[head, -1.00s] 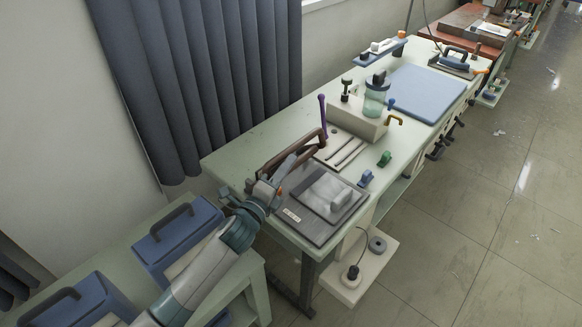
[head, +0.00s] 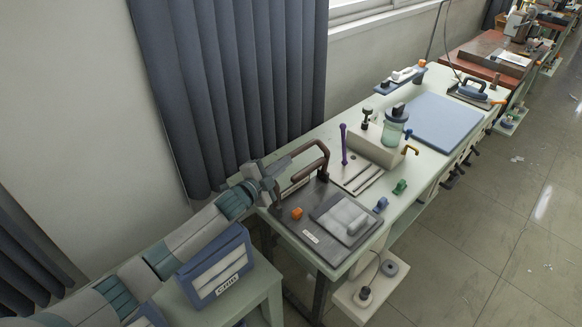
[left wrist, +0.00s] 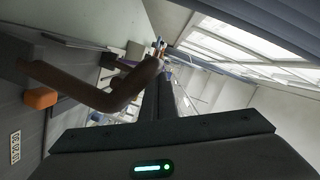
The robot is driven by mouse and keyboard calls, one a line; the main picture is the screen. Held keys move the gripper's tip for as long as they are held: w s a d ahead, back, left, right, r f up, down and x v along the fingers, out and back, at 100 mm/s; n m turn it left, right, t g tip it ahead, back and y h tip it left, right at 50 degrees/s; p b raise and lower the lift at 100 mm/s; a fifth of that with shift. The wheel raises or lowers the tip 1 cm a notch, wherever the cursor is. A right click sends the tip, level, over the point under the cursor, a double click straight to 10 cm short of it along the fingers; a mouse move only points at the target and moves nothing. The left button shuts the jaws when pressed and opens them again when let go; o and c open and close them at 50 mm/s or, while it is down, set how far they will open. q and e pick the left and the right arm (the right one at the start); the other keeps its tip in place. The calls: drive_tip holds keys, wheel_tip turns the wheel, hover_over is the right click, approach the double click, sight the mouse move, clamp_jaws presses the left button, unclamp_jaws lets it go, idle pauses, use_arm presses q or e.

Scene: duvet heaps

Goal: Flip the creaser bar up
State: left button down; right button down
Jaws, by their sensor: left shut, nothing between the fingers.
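The creaser bar (head: 322,155) is a brown bent bar standing raised at the back edge of a dark press board (head: 291,228) on the near end of the long table. An orange block (head: 296,213) sits on the board in front of it. My left gripper (head: 288,161) is shut and empty beside the bar's left part. In the left wrist view the bar (left wrist: 110,97) crosses to the left of my shut fingers (left wrist: 165,95), and the orange block (left wrist: 41,98) shows below it. I cannot tell if the fingers touch the bar. My right gripper is not in view.
A grey plate with a handle (head: 345,216) lies on the board. Blue (head: 381,204) and green (head: 399,187) clips, a purple rod (head: 343,145) and a beige box (head: 373,149) stand beyond. A blue bin (head: 217,268) is on a lower stand. A curtain (head: 240,90) hangs behind.

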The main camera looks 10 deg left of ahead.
use_arm(q)
drive_tip(key=shift+w+a+f, duration=0.15)
drive_tip(key=shift+w+a, duration=0.35)
drive_tip(key=shift+a, duration=0.3)
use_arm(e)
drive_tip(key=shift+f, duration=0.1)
use_arm(q)
drive_tip(key=shift+a, duration=0.1)
drive_tip(key=shift+a, duration=0.1)
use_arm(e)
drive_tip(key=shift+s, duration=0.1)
